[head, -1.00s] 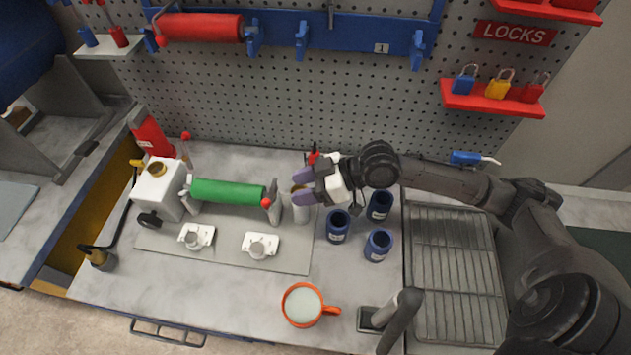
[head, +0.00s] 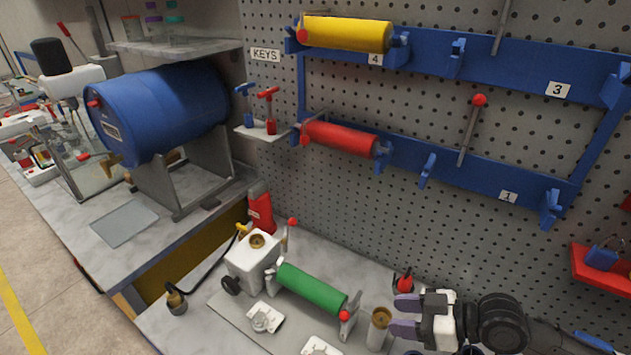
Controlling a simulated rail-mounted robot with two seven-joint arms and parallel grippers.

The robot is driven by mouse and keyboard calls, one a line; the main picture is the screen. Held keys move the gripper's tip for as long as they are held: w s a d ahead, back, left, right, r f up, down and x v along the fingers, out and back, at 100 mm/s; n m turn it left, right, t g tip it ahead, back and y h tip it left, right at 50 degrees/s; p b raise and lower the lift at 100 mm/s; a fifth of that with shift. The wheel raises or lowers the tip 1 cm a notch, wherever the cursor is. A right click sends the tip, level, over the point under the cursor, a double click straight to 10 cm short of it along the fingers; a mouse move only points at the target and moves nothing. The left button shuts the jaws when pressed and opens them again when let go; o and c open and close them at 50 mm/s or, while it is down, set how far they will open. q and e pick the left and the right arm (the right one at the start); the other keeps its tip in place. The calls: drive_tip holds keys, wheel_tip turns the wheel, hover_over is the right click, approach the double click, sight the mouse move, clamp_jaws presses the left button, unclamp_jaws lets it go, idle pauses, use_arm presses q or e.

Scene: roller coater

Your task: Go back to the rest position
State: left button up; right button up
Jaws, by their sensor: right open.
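My right gripper (head: 405,316) is at the bottom right of the head view. Its two purple-grey fingertips point left and are spread apart. A white cup-like cylinder with a brown top (head: 379,329) stands just left of the fingertips; I cannot tell whether they touch it. My left gripper is not in view. The green roller (head: 312,288) lies in the coating machine (head: 252,262) on the bench, left of the gripper.
A pegboard (head: 420,110) with blue racks holds a yellow roller (head: 347,33) and a red roller (head: 340,138). A small shelf with keys (head: 262,131) juts out. A blue drum (head: 160,110) lies on a stand at left. A red-topped item (head: 403,281) stands behind the gripper.

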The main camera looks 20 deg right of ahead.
drive_tip(key=s+d+f+h, duration=0.1)
drive_tip(key=d+f+h, duration=0.4)
drive_tip(key=d+h, duration=0.35)
drive_tip(key=s+a+r+m+g+p, duration=0.1)
drive_tip(key=s+a+r+p, duration=0.3)
drive_tip(key=p, duration=0.5)
drive_tip(key=s+a+r+m+g+h+p, duration=0.1)
drive_tip(key=s+a+r+m+g+p, duration=0.1)
drive_tip(key=s+p, duration=0.7)
drive_tip(key=s+a+r+m+g+p, duration=0.2)
drive_tip(key=s+a+r+p, duration=0.4)
drive_tip(key=p, duration=0.5)
drive_tip(key=shift+s+a+r+m, duration=0.2)
drive_tip(key=shift+s+a+m, duration=0.5)
drive_tip(key=shift+a+m, duration=0.15)
drive_tip(key=shift+h, duration=0.25)
